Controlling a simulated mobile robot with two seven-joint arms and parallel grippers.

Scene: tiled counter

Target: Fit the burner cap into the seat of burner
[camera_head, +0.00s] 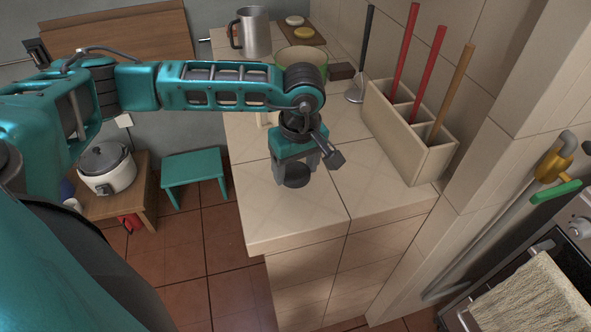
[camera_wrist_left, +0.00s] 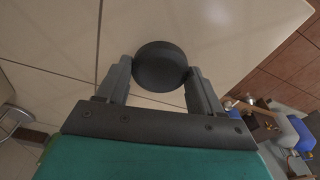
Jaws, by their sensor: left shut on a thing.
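The burner cap (camera_head: 294,180) is a small dark round disc below my left gripper (camera_head: 297,168) in the head view. It also shows in the left wrist view (camera_wrist_left: 160,66), where both fingers of the left gripper (camera_wrist_left: 160,78) close on its sides. The cap is over the tiled counter (camera_head: 290,225); I cannot tell its exact height above the tiles. The burner and its seat do not show in either view. My right gripper is not in view.
A beige divided holder (camera_head: 405,140) with long-handled utensils stands at the counter's right side, along the wall. A metal mug (camera_head: 250,33) and a bowl (camera_head: 303,57) stand farther back. An oven front (camera_head: 560,255) with a towel (camera_head: 535,295) is at lower right. The counter's front is clear.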

